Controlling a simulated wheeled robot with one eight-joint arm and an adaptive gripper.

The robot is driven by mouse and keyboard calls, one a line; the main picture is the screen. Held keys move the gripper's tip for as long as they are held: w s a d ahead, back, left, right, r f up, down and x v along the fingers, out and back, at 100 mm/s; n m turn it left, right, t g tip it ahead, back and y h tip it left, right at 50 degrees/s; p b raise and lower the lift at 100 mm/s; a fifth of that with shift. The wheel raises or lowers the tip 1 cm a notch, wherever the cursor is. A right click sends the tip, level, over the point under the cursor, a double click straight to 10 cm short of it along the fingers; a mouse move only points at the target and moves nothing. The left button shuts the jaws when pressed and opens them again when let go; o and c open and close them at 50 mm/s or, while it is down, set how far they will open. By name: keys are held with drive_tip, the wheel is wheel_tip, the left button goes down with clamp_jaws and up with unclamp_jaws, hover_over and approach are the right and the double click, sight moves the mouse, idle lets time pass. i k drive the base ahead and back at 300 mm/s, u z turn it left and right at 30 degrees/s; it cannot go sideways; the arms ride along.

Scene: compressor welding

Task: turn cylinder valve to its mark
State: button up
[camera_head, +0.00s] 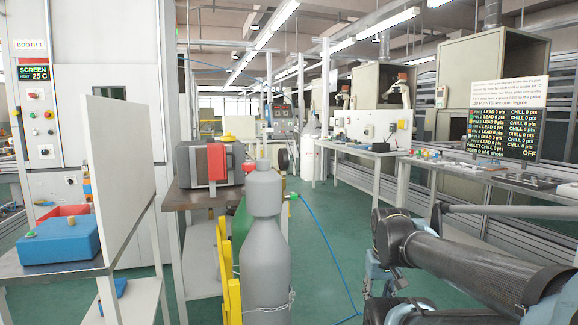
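A grey gas cylinder (265,275) stands upright in the middle foreground, with a wide grey collar or cap at its top and a chain around its lower body. A small red part (249,167) shows just left of its top; I cannot tell whether it is the valve. No valve mark can be made out. A green shape (240,235), partly hidden, stands behind the grey cylinder. My arm lies at the lower right, apart from the cylinder. My gripper cannot be seen in this view.
A yellow stand (223,255) is beside the cylinder on its left. A metal bench (190,198) with a grey and red machine (216,163) is behind. A blue hose (325,236) runs over the green floor. A white panel (124,185) and blue box (60,241) are at left.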

sight(248, 167)
drive_tip(key=z, duration=0.75)
drive_tip(key=k, duration=0.85)
drive_tip(key=u, duration=1.95)
drive_tip(key=i, duration=1)
